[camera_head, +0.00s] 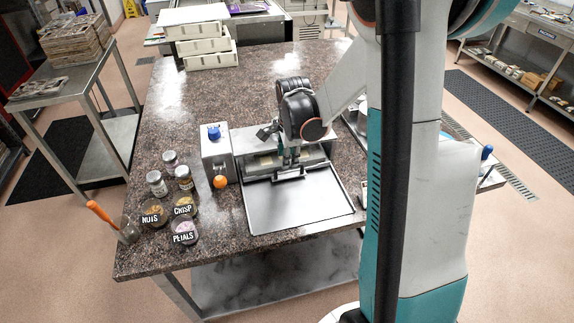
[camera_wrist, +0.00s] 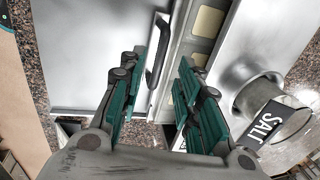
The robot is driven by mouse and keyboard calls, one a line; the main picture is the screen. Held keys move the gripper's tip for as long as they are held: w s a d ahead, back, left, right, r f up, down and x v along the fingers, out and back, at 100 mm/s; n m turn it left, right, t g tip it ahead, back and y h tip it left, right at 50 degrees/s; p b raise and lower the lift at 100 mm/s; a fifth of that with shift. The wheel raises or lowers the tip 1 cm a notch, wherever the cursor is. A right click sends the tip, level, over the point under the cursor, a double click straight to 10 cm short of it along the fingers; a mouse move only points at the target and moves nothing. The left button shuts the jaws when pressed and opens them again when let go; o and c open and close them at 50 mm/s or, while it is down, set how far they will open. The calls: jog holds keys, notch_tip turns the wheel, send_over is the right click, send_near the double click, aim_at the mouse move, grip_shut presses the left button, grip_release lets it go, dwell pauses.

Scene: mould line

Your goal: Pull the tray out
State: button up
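The tray is a flat grey metal plate (camera_head: 298,205) lying on the counter in front of a metal mould machine (camera_head: 217,157). It also shows at the left of the wrist view (camera_wrist: 85,50). A dark bar handle (camera_wrist: 157,52) stands at its machine-side edge. My gripper (camera_head: 290,170) is low over that edge. In the wrist view its green fingers (camera_wrist: 168,75) are apart, with the handle in the gap, closer to the left finger. I cannot tell whether a finger touches it. Pale square pieces (camera_wrist: 206,22) lie in the mould beside the handle.
Jars and bowls labelled NUTS (camera_head: 151,214), CRISP (camera_head: 184,208) and PETALS (camera_head: 185,233) stand left of the tray. Stacked white boxes (camera_head: 205,45) are behind.

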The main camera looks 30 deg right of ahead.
jog(key=shift+w+d+f+b, duration=0.1)
jog(key=shift+w+f+b, duration=0.1)
jog(key=shift+f, duration=0.85)
jog(key=shift+w+f+b, duration=0.15)
jog(key=shift+w+f, duration=0.05)
jog(key=shift+f, duration=0.85)
grip_shut()
